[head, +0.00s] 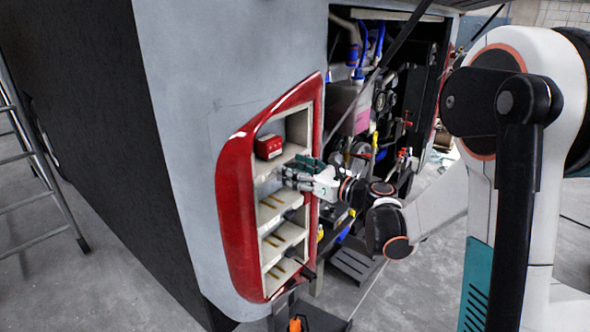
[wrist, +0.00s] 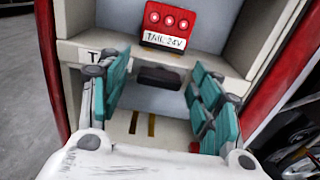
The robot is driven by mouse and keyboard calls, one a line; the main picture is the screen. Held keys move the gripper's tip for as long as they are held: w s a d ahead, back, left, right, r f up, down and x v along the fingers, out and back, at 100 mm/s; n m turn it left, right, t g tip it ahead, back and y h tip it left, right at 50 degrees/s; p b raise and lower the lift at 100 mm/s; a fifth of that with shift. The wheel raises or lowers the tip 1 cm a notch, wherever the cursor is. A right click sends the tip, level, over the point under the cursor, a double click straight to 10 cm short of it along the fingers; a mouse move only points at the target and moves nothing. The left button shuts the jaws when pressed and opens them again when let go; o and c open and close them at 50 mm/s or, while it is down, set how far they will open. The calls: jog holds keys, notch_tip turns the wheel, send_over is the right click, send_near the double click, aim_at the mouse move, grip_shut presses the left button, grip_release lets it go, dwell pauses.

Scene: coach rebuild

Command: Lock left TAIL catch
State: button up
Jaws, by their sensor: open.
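The red-rimmed tail housing (head: 236,190) is on the coach's corner, with several pale compartments stacked in it. A red block (head: 268,146) sits in the upper compartment; in the wrist view the red block (wrist: 167,25) reads "TAIL 24V" and has three round studs. Below it, a dark block-like part (wrist: 159,77) may be the catch; whether it is locked I cannot tell. My gripper (head: 283,175) is at the compartment under the red block. In the wrist view my gripper (wrist: 160,88) is open, its teal pads on either side of the dark part, apart from it.
A white label (wrist: 92,54) starting with "T" is partly hidden by the left finger. Lower compartments (head: 282,237) carry yellow-brown stripes. An open engine bay (head: 385,95) with hoses lies right of the housing. A ladder (head: 35,150) stands at the left; floor beside it is clear.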

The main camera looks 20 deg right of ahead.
jog(key=c, duration=1.1)
jog(key=shift+o, duration=0.2)
jog(key=shift+n, duration=0.3)
jog(key=n+b, duration=0.2)
jog(key=n, duration=0.6)
jog(key=n+b, duration=0.3)
jog(key=n, duration=0.6)
jog(key=shift+s+a+f, duration=0.1)
jog(key=shift+a+f, duration=0.05)
jog(key=shift+f, duration=0.05)
jog(key=shift+n+b, duration=0.3)
jog(key=o, duration=1.1)
jog(key=shift+c, duration=0.2)
